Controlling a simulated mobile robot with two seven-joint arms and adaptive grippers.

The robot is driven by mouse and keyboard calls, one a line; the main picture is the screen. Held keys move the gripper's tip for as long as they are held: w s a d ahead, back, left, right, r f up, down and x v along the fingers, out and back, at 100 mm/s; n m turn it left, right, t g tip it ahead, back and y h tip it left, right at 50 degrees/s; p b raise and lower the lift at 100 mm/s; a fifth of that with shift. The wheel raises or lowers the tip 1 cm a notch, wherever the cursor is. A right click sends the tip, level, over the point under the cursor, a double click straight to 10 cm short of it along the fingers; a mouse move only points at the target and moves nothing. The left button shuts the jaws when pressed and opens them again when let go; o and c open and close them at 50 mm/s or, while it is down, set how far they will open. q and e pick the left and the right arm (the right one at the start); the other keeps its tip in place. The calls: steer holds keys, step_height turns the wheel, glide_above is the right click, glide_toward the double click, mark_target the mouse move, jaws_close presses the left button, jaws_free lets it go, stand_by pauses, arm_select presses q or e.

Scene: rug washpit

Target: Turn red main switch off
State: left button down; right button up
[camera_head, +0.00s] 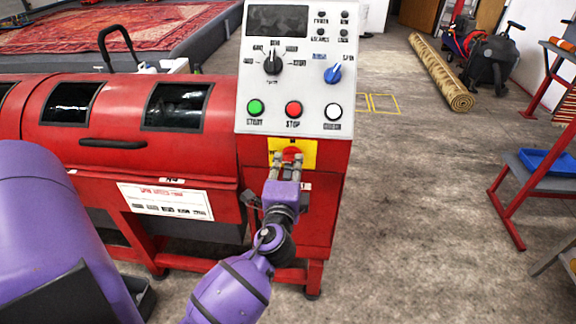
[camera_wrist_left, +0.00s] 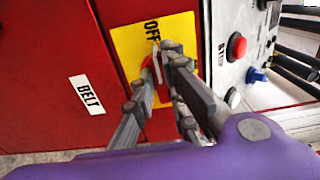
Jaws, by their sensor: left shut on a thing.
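The red main switch (camera_head: 291,154) sits on a yellow plate (camera_head: 308,153) on the red machine's front, below the white control panel. In the left wrist view the red switch (camera_wrist_left: 147,76) shows partly between the fingers, and the yellow plate (camera_wrist_left: 128,42) bears the word OFF. My left gripper (camera_head: 290,160) is at the switch, with its fingers closed around the knob; it also shows in the left wrist view (camera_wrist_left: 168,58). The fingers hide much of the knob, so its exact angle is hard to tell. My right gripper is not in view.
The white control panel (camera_head: 290,85) above carries a green start button (camera_head: 256,107), a red stop button (camera_head: 293,108), a white button (camera_head: 333,112) and knobs. A rolled rug (camera_head: 443,75) and a red rack (camera_head: 520,190) stand at the right. The floor between is clear.

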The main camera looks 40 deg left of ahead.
arm_select(q)
steer(key=c, duration=1.8)
jaws_free()
steer(key=shift+o, duration=0.2)
steer(key=v, duration=1.2)
